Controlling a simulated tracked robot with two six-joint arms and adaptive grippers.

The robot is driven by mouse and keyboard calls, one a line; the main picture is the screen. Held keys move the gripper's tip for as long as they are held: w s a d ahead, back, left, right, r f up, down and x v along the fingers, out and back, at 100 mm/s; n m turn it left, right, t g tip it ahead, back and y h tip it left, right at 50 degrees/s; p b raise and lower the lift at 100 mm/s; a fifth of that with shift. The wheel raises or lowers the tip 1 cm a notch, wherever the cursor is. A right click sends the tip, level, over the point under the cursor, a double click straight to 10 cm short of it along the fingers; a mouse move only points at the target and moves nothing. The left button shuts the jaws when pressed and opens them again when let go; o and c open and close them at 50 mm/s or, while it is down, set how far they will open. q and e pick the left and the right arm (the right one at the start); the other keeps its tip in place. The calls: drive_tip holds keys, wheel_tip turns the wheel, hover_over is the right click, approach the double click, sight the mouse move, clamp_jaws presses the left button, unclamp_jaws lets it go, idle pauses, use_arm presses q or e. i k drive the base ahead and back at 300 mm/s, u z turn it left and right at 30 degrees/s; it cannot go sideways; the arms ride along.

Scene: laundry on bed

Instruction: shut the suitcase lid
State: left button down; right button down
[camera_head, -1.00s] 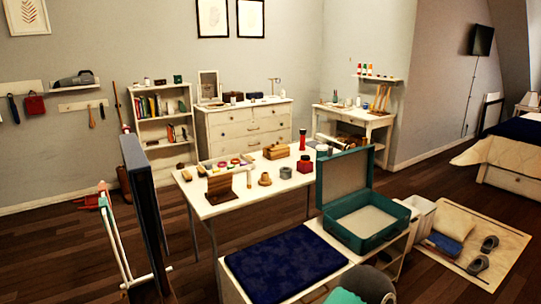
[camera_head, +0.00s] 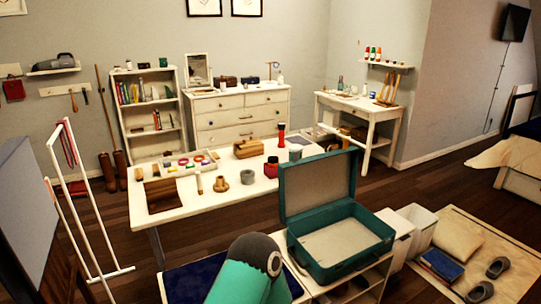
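The teal suitcase (camera_head: 340,268) stands open on the low white bench unit at the lower middle right. Its lid (camera_head: 318,184) is raised, roughly upright at the back, with its pale lining facing me. The base holds a pale lining and looks empty. A teal and grey link of one of my arms rises from the bottom edge, just left of the suitcase and apart from it in the picture. I cannot tell which arm it is. Neither gripper shows in the view.
The bench's dark blue cushion (camera_head: 190,283) lies left of the suitcase, partly behind my arm. A white table (camera_head: 217,206) with small items stands behind. White bins (camera_head: 413,222) and a mat (camera_head: 466,285) with shoes are at the right. A clothes rack (camera_head: 85,205) stands left.

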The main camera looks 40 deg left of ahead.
sight(309, 187)
drive_tip(key=u, duration=0.15)
drive_tip(key=i, duration=1.3)
drive_tip(key=k, duration=0.7)
drive_tip(key=u, duration=0.2)
drive_tip(key=i, duration=0.75)
